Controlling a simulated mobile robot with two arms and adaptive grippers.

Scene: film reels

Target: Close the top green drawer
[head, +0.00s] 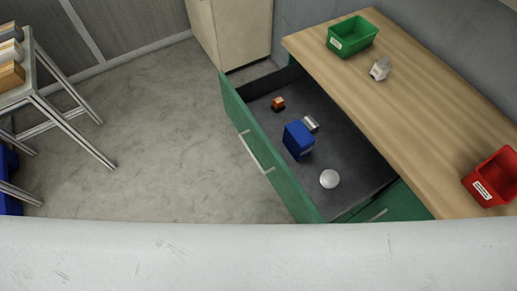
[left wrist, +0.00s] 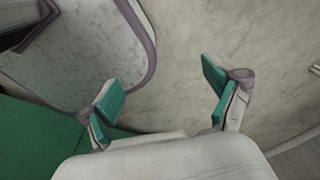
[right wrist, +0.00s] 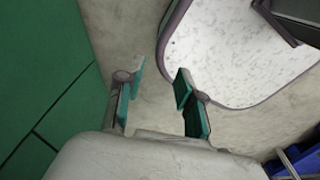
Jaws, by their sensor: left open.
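The top green drawer (head: 282,188) is pulled far out from under the wooden counter in the head view. Its green front carries a pale bar handle (head: 255,152) and faces left. Inside lie a blue box (head: 297,139), a small grey-white item (head: 311,124), an orange and black item (head: 278,104) and a white ball (head: 329,179). My left gripper (left wrist: 160,88) is open and empty over the floor in its wrist view. My right gripper (right wrist: 160,72) is open and empty in its wrist view. Neither gripper shows in the head view.
The wooden counter (head: 400,115) holds a green bin (head: 352,35), a small grey item (head: 380,69) and a red bin (head: 492,180). Green fronts (right wrist: 45,85) stand left in the right wrist view. A metal-legged table (head: 70,125) stands left; floor between is clear.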

